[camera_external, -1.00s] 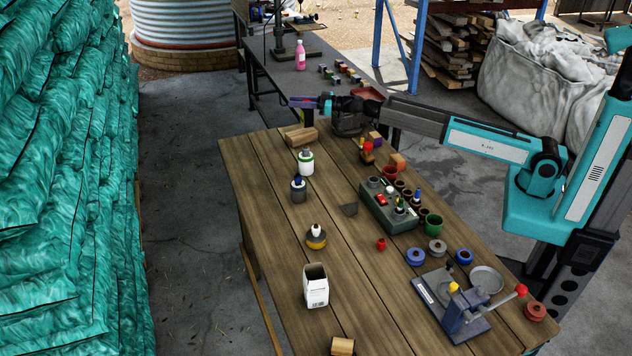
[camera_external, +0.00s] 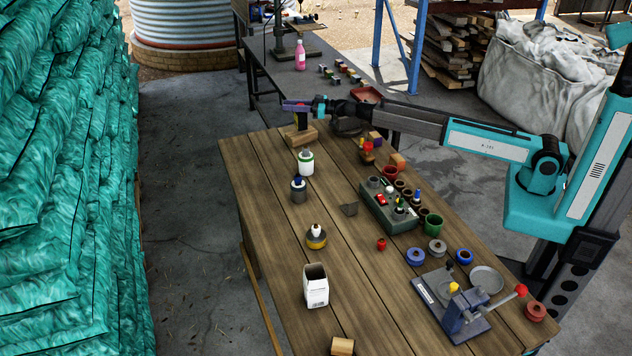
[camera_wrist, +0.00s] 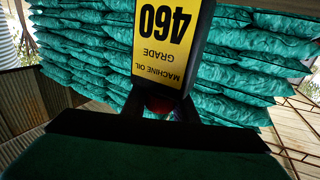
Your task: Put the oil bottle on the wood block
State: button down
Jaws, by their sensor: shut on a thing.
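The oil bottle (camera_wrist: 165,40) fills the upper middle of the wrist view, dark with a yellow "460 GRADE MACHINE OIL" label that appears upside down. My gripper (camera_external: 298,107) is shut on its top end, where a bit of red shows. In the external view the bottle (camera_external: 299,120) is a small dark shape with some yellow, hanging about upright below my gripper. The wood block (camera_external: 311,135) lies at the far left end of the wooden table. The bottle's lower end is at or just above the block; I cannot tell whether they touch.
A white bottle with a green band (camera_external: 306,163) and a grey bottle with a blue cap (camera_external: 298,189) stand in front of the block. A green-grey organiser (camera_external: 375,212) and several small parts lie to the right. The table's far edge is close behind the block.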

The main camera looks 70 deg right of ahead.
jog(key=shift+f, duration=0.8)
jog(key=shift+f, duration=0.2)
jog(key=c, duration=1.4)
grip_release()
jog(key=shift+c, duration=0.2)
jog(key=shift+r, duration=0.25)
jog(key=b+v, duration=0.3)
jog(key=v, duration=0.9)
